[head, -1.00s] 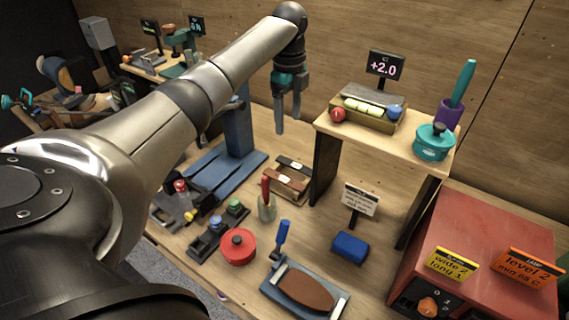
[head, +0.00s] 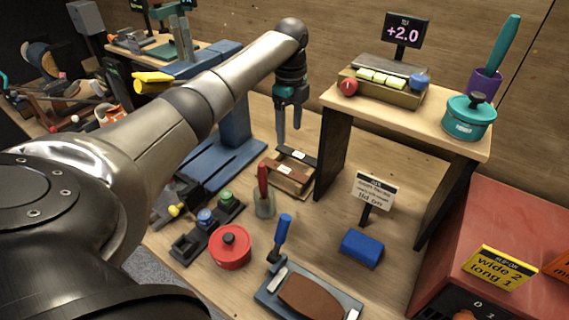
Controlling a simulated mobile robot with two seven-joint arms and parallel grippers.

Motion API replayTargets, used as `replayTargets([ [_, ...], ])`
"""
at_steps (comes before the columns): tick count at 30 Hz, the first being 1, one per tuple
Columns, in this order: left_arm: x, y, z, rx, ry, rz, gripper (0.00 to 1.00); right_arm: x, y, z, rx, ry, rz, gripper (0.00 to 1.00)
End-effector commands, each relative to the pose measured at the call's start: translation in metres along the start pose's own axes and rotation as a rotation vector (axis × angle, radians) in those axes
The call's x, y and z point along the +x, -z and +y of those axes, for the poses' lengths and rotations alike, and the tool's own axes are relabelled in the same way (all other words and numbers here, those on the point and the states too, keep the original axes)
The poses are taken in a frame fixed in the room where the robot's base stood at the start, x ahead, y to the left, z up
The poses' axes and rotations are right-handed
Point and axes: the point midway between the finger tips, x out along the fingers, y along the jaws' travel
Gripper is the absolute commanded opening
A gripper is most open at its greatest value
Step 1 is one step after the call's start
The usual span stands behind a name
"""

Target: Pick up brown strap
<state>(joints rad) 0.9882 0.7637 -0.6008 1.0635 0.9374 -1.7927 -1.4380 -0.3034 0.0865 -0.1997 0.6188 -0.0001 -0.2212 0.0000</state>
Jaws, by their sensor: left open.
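The brown strap (head: 285,173) lies across the front of a small wooden holder (head: 289,189) on the bench, left of the raised shelf. A black strap (head: 299,156) lies behind it in the same holder. Both carry small white labels. My left gripper (head: 289,136) points down with its two fingers apart and nothing between them. In the picture its fingertips are just above the black strap; its exact height over the holder is hard to tell. My right gripper is not in view.
The shelf's dark leg (head: 331,155) stands close right of the holder. A glass jar with a red-handled tool (head: 264,190) stands in front of it. A blue stand (head: 232,125) is behind left. A red pot (head: 231,247) and blue block (head: 362,248) are nearer the front.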

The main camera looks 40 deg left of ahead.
Motion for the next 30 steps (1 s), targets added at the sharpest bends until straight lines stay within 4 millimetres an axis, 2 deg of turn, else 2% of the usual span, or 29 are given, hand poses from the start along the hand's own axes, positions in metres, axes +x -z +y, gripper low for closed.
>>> replayTargets([
  [1, 0.014, 0.0, 0.001, 0.0, -0.005, 0.0, 0.75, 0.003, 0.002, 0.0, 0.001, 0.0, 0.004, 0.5],
  [3, 0.03, 0.0, 0.001, 0.0, -0.005, -0.001, 0.75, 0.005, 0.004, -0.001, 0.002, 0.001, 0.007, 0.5],
  [7, 0.053, 0.0, 0.001, 0.0, -0.005, 0.0, 0.75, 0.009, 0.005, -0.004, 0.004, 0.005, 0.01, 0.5],
  [16, 0.077, -0.002, 0.003, 0.0, -0.004, -0.001, 0.75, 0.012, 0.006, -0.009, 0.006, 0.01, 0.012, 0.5],
  [24, 0.115, -0.009, 0.009, 0.0, -0.002, -0.001, 0.75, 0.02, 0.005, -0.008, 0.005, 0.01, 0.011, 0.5],
  [30, 0.122, -0.009, 0.009, 0.001, -0.001, -0.002, 0.75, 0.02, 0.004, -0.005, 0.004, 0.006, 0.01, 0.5],
])
